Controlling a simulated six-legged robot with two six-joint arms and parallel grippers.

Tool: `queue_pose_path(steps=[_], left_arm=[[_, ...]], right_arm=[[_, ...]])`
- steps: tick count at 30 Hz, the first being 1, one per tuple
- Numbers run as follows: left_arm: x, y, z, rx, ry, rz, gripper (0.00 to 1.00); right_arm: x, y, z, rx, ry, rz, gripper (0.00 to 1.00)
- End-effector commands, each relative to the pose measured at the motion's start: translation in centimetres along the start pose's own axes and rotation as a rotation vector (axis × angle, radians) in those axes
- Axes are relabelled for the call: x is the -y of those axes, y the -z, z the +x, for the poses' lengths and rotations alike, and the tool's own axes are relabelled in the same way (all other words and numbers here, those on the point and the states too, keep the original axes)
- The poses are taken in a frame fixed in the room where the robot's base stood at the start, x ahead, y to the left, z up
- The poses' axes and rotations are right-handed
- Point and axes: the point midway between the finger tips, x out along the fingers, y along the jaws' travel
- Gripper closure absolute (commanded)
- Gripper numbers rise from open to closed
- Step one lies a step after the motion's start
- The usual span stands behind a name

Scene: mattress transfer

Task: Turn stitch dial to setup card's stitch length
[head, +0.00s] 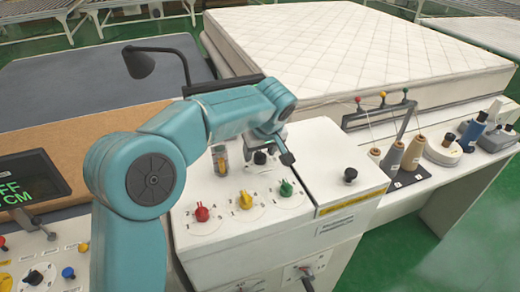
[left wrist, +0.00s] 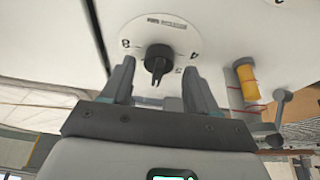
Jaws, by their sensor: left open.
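The black dial knob (left wrist: 158,60) sits on a round white scale plate (left wrist: 165,27) in the left wrist view. Its narrow pointer end faces the bottom of that picture. A 4 and a blurred figure like a 5 show on the right of the scale, and a 3 or 8 on the left. In the head view the black knob (head: 260,157) is partly hidden by my left gripper (head: 272,143). The left gripper is open, with one finger on each side of the knob; contact cannot be told. My right gripper is not in view. No setup card is readable.
Red (head: 202,212), yellow (head: 245,200) and green (head: 286,188) knobs stand close in front. Thread cones (head: 414,152) and a mattress (head: 360,50) lie beyond.

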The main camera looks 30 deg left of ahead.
Motion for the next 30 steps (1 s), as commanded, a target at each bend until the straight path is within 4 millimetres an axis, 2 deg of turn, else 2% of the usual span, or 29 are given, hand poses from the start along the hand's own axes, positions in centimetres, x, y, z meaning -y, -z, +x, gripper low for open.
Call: queue_pose_path(steps=[1, 6, 17, 30], left_arm=[[0.0, 0.0, 0.0, 0.0, 0.0, 0.001, 0.41], [-0.1, 0.0, 0.0, 0.0, -0.001, 0.001, 0.95], [0.0, 0.0, 0.0, -0.001, -0.015, 0.035, 0.94], [0.2, 0.1, 0.0, -0.003, -0.139, 0.329, 0.94]], right_arm=[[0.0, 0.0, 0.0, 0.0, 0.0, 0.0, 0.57], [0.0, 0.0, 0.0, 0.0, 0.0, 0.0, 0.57], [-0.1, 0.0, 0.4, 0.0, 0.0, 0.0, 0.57], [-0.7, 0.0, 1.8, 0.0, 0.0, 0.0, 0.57]])
